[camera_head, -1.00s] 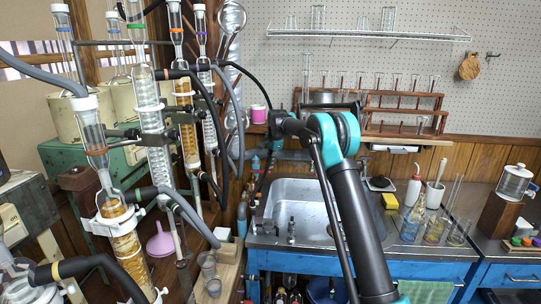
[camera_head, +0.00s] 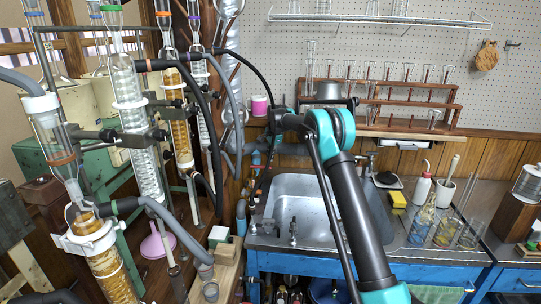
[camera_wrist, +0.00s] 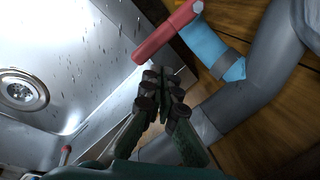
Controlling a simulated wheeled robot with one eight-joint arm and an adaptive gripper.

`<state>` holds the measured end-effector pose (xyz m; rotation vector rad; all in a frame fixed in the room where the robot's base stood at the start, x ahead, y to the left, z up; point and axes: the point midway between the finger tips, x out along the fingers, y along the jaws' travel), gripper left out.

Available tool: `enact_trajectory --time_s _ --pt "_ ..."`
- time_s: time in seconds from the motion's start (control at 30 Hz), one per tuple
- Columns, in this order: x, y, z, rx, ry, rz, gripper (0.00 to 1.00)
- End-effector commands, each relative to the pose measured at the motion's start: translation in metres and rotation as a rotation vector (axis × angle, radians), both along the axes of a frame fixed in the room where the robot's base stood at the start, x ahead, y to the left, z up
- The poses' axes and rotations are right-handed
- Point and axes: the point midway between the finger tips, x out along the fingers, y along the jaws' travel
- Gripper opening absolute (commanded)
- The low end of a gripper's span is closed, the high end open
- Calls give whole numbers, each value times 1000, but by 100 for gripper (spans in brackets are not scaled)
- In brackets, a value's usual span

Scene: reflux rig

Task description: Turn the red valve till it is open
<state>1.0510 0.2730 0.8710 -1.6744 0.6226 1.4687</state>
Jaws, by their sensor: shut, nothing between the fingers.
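My gripper (camera_wrist: 166,74) is shut and empty. Its fingertips appear just below the lower end of the red bar in the picture; I cannot tell whether they touch it. In the head view my arm reaches over the sink toward the wall, and I cannot clearly make out the valve there.
A steel sink (camera_head: 290,190) lies under my arm, and its drain (camera_wrist: 24,92) shows in the wrist view. Glass condensers (camera_head: 135,120) with hoses stand at left. A wooden test tube rack (camera_head: 400,105) stands behind. Glassware (camera_head: 445,230) stands right.

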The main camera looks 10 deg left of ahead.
Motion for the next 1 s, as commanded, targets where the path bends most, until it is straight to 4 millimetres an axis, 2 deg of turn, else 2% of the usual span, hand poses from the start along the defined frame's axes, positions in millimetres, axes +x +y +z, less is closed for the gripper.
enact_trajectory --time_s 0.5,1.0 --pt "8 5 -37 0 0 0 0" --pt "-29 4 -36 0 0 2 0"
